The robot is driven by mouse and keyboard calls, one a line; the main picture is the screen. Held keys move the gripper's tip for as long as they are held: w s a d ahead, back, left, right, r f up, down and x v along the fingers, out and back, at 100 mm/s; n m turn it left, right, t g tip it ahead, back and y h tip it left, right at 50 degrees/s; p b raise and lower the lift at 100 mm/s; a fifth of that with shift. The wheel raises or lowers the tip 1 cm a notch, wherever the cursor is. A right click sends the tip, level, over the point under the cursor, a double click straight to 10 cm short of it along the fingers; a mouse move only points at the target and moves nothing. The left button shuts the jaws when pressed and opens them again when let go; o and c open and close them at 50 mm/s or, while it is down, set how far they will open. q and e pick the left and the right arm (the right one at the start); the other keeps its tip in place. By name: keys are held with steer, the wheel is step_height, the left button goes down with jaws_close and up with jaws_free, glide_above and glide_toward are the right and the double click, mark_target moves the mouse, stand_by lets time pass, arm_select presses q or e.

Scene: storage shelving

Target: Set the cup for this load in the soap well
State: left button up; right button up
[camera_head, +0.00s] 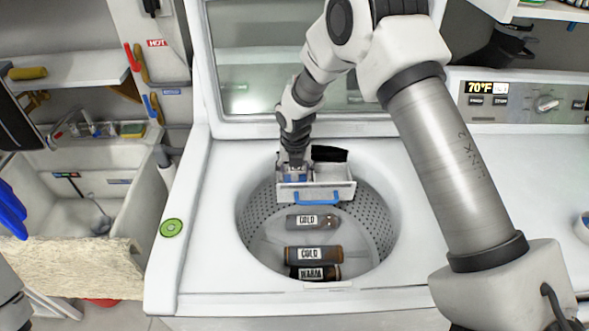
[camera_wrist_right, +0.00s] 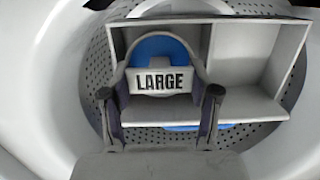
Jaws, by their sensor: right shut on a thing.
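The soap well is a pale box with open compartments and a blue handle; its front wall (camera_head: 335,193) shows over the washer drum. In the right wrist view its divider (camera_wrist_right: 215,50) separates a left and a right compartment. My right gripper (camera_head: 293,166) reaches down at the well's left side. In the right wrist view the gripper (camera_wrist_right: 160,92) is shut on a blue and white cup (camera_wrist_right: 163,80) marked LARGE. The cup is at the left compartment; I cannot tell whether it touches the floor. The right compartment looks empty. My left gripper is out of view.
Dark cylinders marked COLD (camera_head: 322,254) and WARM (camera_head: 325,272) lie in the drum (camera_head: 375,225). The washer's glass lid (camera_head: 245,60) stands open behind. A sink (camera_head: 100,175) is at the left. A control panel (camera_head: 520,98) is at the right.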

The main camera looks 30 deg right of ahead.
steer(key=shift+s, duration=0.1)
steer(key=o, duration=1.2)
steer(key=r, duration=0.4)
steer(key=s+r, duration=0.1)
steer(key=r, duration=0.3)
steer(key=r+b, duration=0.1)
steer(key=r, duration=0.3)
steer(key=shift+s+a, duration=0.3)
steer(key=shift+a, duration=0.05)
